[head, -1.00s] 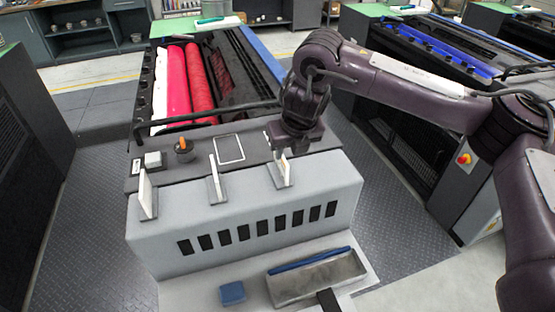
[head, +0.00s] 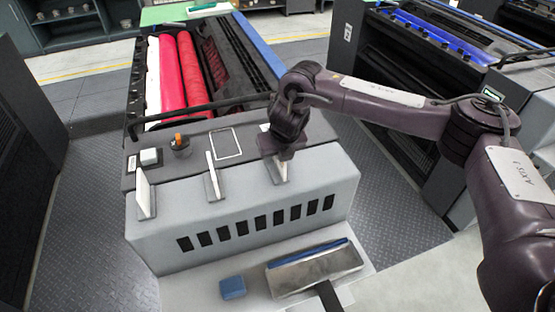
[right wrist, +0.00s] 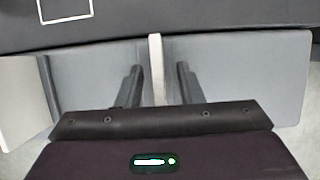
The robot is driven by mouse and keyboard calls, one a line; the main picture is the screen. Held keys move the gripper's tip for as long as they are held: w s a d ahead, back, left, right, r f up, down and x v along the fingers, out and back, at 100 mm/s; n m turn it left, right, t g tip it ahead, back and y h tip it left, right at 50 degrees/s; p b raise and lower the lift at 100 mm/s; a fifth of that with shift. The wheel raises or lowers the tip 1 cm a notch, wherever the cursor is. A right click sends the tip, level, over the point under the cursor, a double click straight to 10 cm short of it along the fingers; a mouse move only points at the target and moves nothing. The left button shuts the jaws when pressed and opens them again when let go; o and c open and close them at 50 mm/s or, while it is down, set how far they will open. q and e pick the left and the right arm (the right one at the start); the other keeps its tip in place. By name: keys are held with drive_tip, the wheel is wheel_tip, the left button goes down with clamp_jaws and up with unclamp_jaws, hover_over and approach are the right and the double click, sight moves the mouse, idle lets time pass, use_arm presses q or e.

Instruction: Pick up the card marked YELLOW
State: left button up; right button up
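Three thin white cards stand upright in grey holders on the ink unit: a left card (head: 145,191), a middle card (head: 211,174) and a right card (head: 280,172). No marking on them is readable, so I cannot tell which says YELLOW. My right gripper (head: 282,157) is over the right card and hides its top. In the right wrist view the right card (right wrist: 156,52) shows edge-on between the two dark fingers of the right gripper (right wrist: 159,84). The fingers are apart, with a gap on each side of the card. My left gripper is out of view.
The grey ink unit (head: 330,190) has a row of dark slots in front. A cup with an orange-topped item (head: 181,147) and a white block (head: 150,157) sit on top. Red rollers (head: 180,75) lie behind.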

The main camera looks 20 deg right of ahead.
drive_tip(key=shift+f, duration=0.15)
drive_tip(key=shift+f, duration=0.1)
idle(0.4)
drive_tip(key=shift+c, duration=0.4)
clamp_jaws()
